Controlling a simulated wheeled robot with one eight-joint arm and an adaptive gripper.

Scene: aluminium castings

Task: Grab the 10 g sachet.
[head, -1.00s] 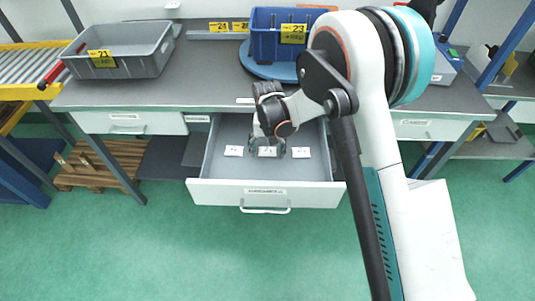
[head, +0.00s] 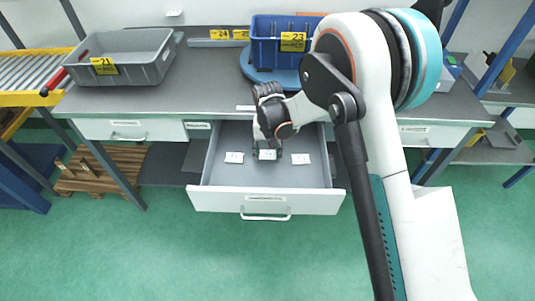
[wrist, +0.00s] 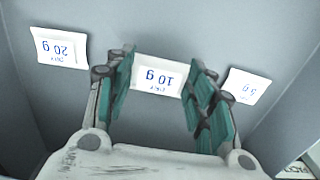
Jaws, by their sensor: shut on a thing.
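The 10 g sachet (wrist: 157,77) is a flat white packet with blue print, the middle one of a row of three. In the head view it shows in the open drawer (head: 318,176) as the middle packet (head: 267,155). My gripper (wrist: 160,90) points down into the drawer and is shut on this sachet, a green-padded finger at each side. The fingers hide its side edges. The 20 g sachet (wrist: 61,47) lies left of it in the wrist view and the 5 g sachet (wrist: 247,88) right, both clear of the fingers.
The drawer walls stand close around the sachets. Above is the grey worktop (head: 205,85) with a grey bin (head: 150,68), a blue bin (head: 265,50) on a blue turntable (head: 255,75). Green floor (head: 150,255) lies clear in front.

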